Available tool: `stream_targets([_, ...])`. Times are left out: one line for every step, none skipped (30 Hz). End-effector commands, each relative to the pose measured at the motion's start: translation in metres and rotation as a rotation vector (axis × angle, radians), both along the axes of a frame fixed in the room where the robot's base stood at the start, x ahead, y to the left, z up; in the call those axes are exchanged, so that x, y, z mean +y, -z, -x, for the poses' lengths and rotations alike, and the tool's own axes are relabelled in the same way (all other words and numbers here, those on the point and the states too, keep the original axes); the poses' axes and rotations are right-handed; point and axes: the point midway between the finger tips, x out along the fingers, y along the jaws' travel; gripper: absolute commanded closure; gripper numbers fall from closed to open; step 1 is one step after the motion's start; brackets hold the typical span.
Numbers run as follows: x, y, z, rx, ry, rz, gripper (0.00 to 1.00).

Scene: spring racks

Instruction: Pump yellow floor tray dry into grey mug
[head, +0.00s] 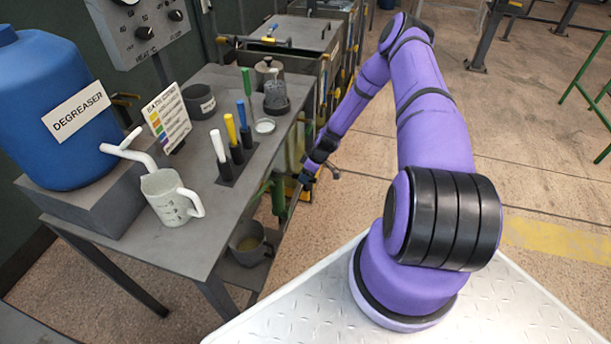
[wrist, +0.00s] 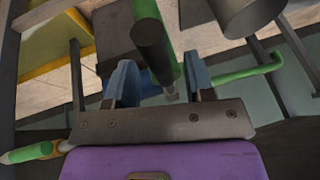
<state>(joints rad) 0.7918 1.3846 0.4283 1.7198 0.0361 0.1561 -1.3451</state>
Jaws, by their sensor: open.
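My gripper (wrist: 158,85) is open, with one blue finger on either side of a green pump (wrist: 145,12) with a dark cylindrical grip (wrist: 152,45). I cannot tell whether the fingers touch it. In the head view my gripper (head: 308,178) is low beside the bench's right edge. The green pump shows partly there (head: 279,190), behind the bench edge. A grey mug (head: 247,246) stands on the bench's lower shelf. A yellow-edged surface, seemingly the floor tray (wrist: 62,48), is at upper left in the wrist view; its liquid cannot be made out.
The bench top holds a pale measuring jug (head: 168,198), a dark labelled pot (head: 199,101), upright coloured handles (head: 231,130) and a blue degreaser drum (head: 50,105). A green bent pipe (wrist: 245,74) lies right of the fingers. Floor right of my arm (head: 540,190) is open.

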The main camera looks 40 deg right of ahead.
Motion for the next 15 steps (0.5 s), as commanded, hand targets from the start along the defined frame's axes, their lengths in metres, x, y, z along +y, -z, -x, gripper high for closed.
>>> stream_targets([0.0007,0.0016,-0.0004,0.000,0.000,0.000,0.52])
stream_targets([0.0009,0.0022,-0.0006,0.000,0.000,0.000,0.52])
stream_targets([0.0010,0.0026,-0.0008,-0.001,0.000,0.001,0.52])
stream_targets([0.0011,0.0027,-0.0008,-0.001,0.000,0.001,0.52])
stream_targets([0.0010,0.0027,-0.0009,-0.001,0.000,0.001,0.52])
stream_targets([0.0010,0.0027,-0.0009,-0.001,0.000,0.001,0.52])
stream_targets([0.0010,0.0027,-0.0009,-0.001,0.000,0.001,0.52])
stream_targets([0.0011,0.0027,-0.0008,-0.001,0.000,0.001,0.52])
stream_targets([0.0010,0.0026,-0.0008,-0.001,0.000,0.001,0.52])
stream_targets([0.0010,0.0026,-0.0008,0.000,0.000,0.000,0.54])
stream_targets([0.0010,0.0026,-0.0008,0.000,-0.001,0.000,0.61])
stream_targets([0.0010,0.0026,-0.0008,0.000,-0.001,0.000,0.70])
stream_targets([0.0010,0.0025,-0.0008,0.000,0.000,0.000,0.77])
stream_targets([0.0011,0.0025,-0.0007,0.000,-0.001,0.000,0.84])
stream_targets([0.0011,0.0025,-0.0009,0.000,-0.001,0.000,0.93])
